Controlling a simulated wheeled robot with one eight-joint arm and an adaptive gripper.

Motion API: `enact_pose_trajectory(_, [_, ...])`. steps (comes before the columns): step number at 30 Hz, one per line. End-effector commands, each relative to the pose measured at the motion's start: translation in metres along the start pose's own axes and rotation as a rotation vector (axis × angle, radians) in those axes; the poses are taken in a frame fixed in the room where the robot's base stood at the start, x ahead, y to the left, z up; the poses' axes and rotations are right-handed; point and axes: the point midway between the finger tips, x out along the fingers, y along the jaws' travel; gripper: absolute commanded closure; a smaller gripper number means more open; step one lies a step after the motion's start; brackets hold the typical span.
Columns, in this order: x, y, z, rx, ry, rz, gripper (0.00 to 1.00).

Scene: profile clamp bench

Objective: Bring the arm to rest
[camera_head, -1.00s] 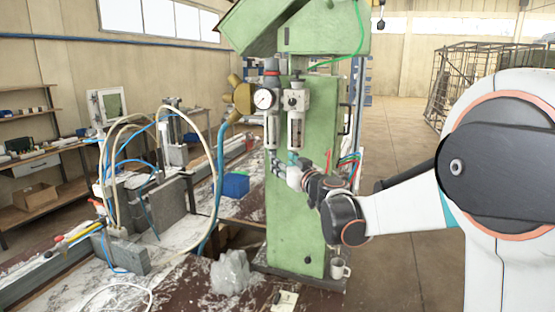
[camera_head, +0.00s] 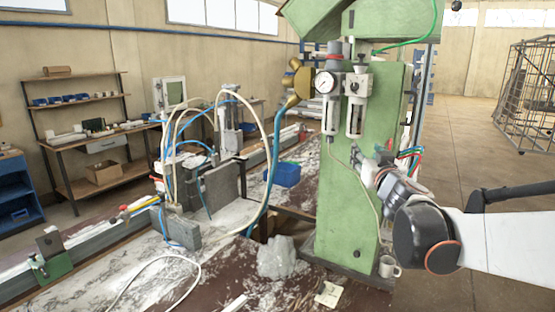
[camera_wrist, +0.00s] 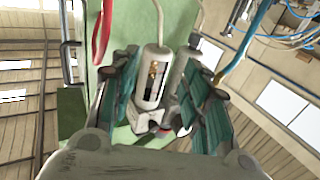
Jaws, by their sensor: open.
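My arm comes in from the right in the head view, bent at a dark joint. My gripper (camera_head: 368,172) is in front of the green machine column (camera_head: 345,225), just below and right of the two pressure regulator units. In the wrist view, my gripper (camera_wrist: 162,95) has its teal-padded fingers spread wide. The pale bowl (camera_wrist: 152,82) of a unit shows between them; I cannot tell how far off it is. Nothing is held. The gauge (camera_head: 326,82) is on the left unit, and the right unit (camera_head: 356,103) hangs beside it.
A white mug (camera_head: 389,267) stands at the column's foot. A crumpled clear lump (camera_head: 277,258) and a paper note (camera_head: 329,294) lie on the bench. A blue hose (camera_head: 272,175) and pale looped tubes rise at left. Open floor (camera_head: 480,150) lies at right.

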Motion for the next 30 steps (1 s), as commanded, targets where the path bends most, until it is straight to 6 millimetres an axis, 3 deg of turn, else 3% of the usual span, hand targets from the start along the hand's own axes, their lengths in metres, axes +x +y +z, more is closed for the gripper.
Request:
enact_pose_trajectory(1, [-0.019,0.006,0.011,0.003,-0.02,0.047,0.57])
enact_pose_trajectory(5, [-0.064,0.024,0.036,0.004,-0.111,0.161,0.57])
enact_pose_trajectory(8, [-0.102,0.031,0.067,0.003,-0.214,0.221,0.57])
enact_pose_trajectory(12, [-0.16,0.031,0.122,0.0,-0.393,0.255,0.57])
enact_pose_trajectory(17, [-0.233,0.012,0.195,-0.006,-0.627,0.207,0.57])
enact_pose_trajectory(21, [-0.291,-0.014,0.251,-0.015,-0.807,0.105,0.57])
enact_pose_trajectory(25, [-0.33,-0.035,0.282,-0.022,-0.914,0.011,0.57])
enact_pose_trajectory(30, [-0.351,-0.049,0.297,-0.027,-0.971,-0.053,0.57])
